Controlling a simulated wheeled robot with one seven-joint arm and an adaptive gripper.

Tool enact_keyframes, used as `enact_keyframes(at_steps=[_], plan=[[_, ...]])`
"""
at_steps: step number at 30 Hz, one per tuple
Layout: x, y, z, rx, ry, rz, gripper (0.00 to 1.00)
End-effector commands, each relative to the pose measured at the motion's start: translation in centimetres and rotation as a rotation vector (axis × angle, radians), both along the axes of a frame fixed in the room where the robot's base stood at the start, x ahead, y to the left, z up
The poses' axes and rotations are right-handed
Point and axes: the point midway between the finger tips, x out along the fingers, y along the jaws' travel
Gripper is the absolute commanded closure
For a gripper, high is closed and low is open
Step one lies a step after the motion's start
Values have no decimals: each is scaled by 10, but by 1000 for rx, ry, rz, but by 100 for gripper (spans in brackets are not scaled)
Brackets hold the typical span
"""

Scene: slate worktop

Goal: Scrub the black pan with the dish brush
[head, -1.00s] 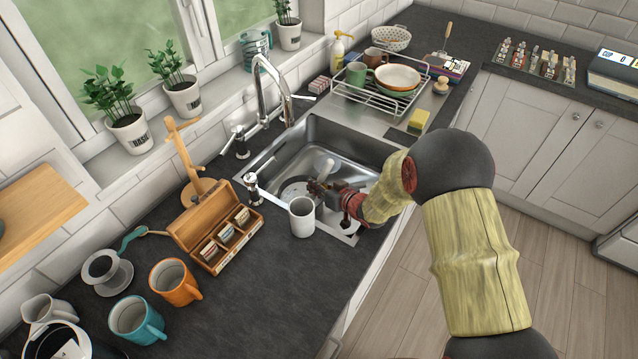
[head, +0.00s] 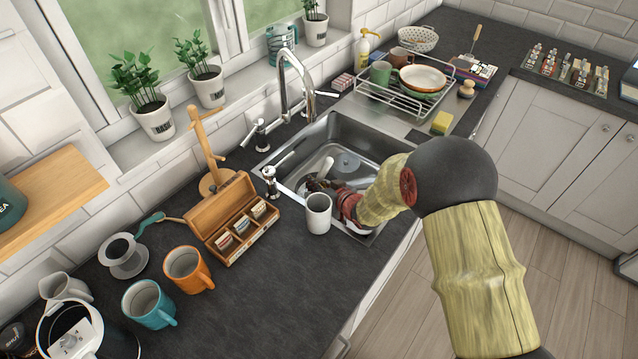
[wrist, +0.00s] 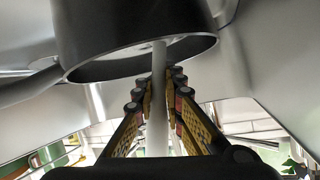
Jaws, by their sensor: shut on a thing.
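The black pan (wrist: 140,52) is in the sink. In the wrist view its dark outer wall and rim fill the top, with a dark handle reaching to the left. My gripper (wrist: 160,88) is shut on the pale, slim handle of the dish brush (wrist: 158,110). The handle runs from between the fingers up to the pan's opening; the brush head is hidden. In the head view my gripper (head: 328,187) is low inside the sink, and a pale handle end (head: 327,167) sticks up beside it. The pan is mostly hidden there; I cannot tell whether bristles touch it.
A white mug (head: 318,214) stands at the sink's (head: 385,149) near left corner, close to my gripper. The faucet (head: 290,85) rises behind. A wooden tea box (head: 233,222) stands left, a dish rack (head: 404,101) and yellow sponge (head: 442,122) beyond.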

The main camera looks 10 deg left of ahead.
Motion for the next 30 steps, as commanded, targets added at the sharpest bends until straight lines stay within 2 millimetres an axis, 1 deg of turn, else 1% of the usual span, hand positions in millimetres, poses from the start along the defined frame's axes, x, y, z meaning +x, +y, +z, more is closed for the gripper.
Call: enact_keyframes(at_steps=[7, 10, 27, 30], plan=[[1, 0, 2, 1, -2, 0, 100], [1, 0, 7, 1, -2, 0, 100], [1, 0, 58, 2, -2, -1, 100], [1, 0, 63, 2, -2, -1, 100]])
